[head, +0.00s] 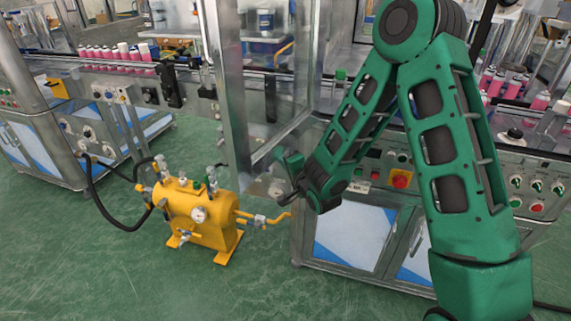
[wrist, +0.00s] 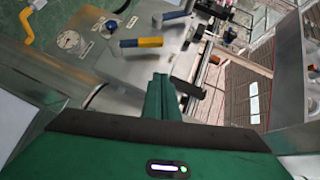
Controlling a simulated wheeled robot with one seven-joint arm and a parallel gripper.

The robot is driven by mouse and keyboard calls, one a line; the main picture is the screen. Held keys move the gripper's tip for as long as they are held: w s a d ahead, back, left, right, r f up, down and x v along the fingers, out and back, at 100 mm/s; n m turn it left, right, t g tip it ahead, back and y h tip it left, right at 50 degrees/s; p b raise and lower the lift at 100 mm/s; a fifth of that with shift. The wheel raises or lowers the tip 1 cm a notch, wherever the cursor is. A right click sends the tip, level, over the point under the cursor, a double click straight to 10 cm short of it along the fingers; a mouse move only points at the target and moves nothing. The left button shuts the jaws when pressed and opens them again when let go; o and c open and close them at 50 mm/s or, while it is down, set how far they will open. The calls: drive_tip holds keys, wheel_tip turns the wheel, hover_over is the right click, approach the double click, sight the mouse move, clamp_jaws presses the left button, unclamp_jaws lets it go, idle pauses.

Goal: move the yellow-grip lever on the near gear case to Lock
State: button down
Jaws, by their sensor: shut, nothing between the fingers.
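The yellow-grip lever (wrist: 148,42) shows in the wrist view, lying roughly sideways over the grey metal top of a gear case (wrist: 128,68). Its grip is yellow at the right, with a grey-blue part at the left. My gripper (wrist: 160,80) is shut and empty. Its green fingers appear just below the lever in the picture; I cannot tell whether they touch it. A second lever with a blue grip (wrist: 176,15) is farther up. In the head view my arm's end hides most of this area, and the lever cannot be made out there.
A round dial (wrist: 69,40) and small labels, too blurred to read, lie left of the lever. In the head view a yellow tank (head: 205,222) with pipes stands on the green floor, left of the cabinet. A metal frame post (head: 228,100) rises beside my arm's end.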

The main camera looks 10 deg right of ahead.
drive_tip(key=shift+s+d+r, duration=0.15)
drive_tip(key=shift+s+r, duration=0.15)
drive_tip(key=shift+s, duration=0.3)
drive_tip(key=shift+s+d+r, duration=0.1)
drive_tip(key=shift+s+r, duration=0.15)
drive_tip(key=shift+s, duration=0.3)
drive_tip(key=shift+s+d+r, duration=0.15)
drive_tip(key=shift+s+r, duration=0.15)
drive_tip(key=shift+s, duration=0.3)
